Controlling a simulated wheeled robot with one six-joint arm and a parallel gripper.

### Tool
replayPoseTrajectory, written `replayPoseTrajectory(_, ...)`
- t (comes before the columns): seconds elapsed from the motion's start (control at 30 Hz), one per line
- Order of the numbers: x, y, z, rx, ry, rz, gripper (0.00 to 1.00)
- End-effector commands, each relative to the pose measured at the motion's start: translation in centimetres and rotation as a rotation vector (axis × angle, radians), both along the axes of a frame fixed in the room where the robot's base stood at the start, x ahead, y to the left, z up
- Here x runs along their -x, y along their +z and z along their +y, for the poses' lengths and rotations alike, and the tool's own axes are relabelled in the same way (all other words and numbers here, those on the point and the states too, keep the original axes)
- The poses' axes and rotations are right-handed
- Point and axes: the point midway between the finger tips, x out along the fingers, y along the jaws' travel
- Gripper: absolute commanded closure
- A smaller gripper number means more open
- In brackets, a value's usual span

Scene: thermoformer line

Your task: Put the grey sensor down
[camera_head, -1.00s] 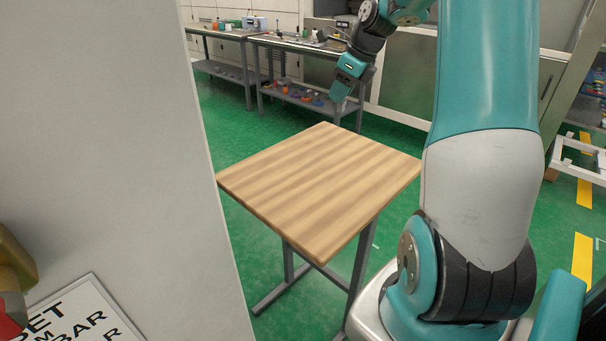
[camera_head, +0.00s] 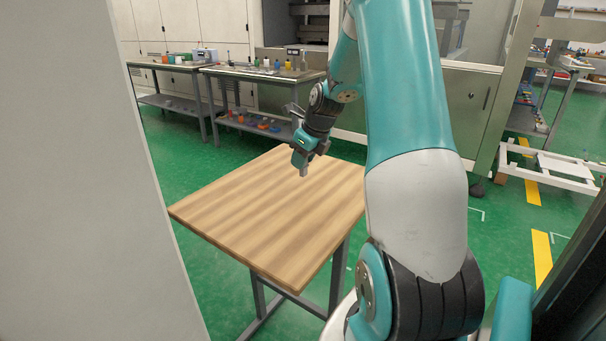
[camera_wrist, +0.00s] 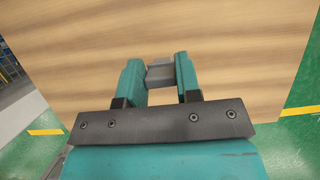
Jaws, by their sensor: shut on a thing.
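The grey sensor (camera_wrist: 160,75) is a small grey block held between the two teal fingers of my gripper (camera_wrist: 160,80) in the wrist view. In the head view my gripper (camera_head: 303,165) points down over the far part of the wooden table (camera_head: 250,225), with the grey sensor (camera_head: 304,172) just below its fingers. My gripper is shut on the sensor. I cannot tell for sure whether the sensor touches the tabletop. The tabletop is otherwise bare and also fills most of the wrist view (camera_wrist: 60,60).
A white panel (camera_head: 70,200) stands close at the left. Workbenches (camera_head: 265,75) with bottles and small parts stand behind the table. A white frame (camera_head: 550,170) is on the green floor at the right. The near and left parts of the table are free.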

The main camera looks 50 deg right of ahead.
Motion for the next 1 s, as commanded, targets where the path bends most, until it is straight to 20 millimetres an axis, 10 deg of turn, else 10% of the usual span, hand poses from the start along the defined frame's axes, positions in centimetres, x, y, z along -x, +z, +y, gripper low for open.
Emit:
replayPoseTrajectory(0.3, 0.0, -4.2, 0.0, -0.003, 0.001, 0.002, 0.92)
replayPoseTrajectory(0.63, 0.0, -4.4, 0.0, -0.001, 0.0, 0.001, 0.92)
replayPoseTrajectory(0.67, 0.0, -4.4, 0.0, -0.001, 0.0, 0.001, 0.66)
replayPoseTrajectory(0.77, 0.0, -4.4, 0.0, -0.001, 0.0, 0.001, 0.43)
replayPoseTrajectory(1.0, 0.0, -4.4, 0.0, -0.001, 0.0, 0.001, 0.43)
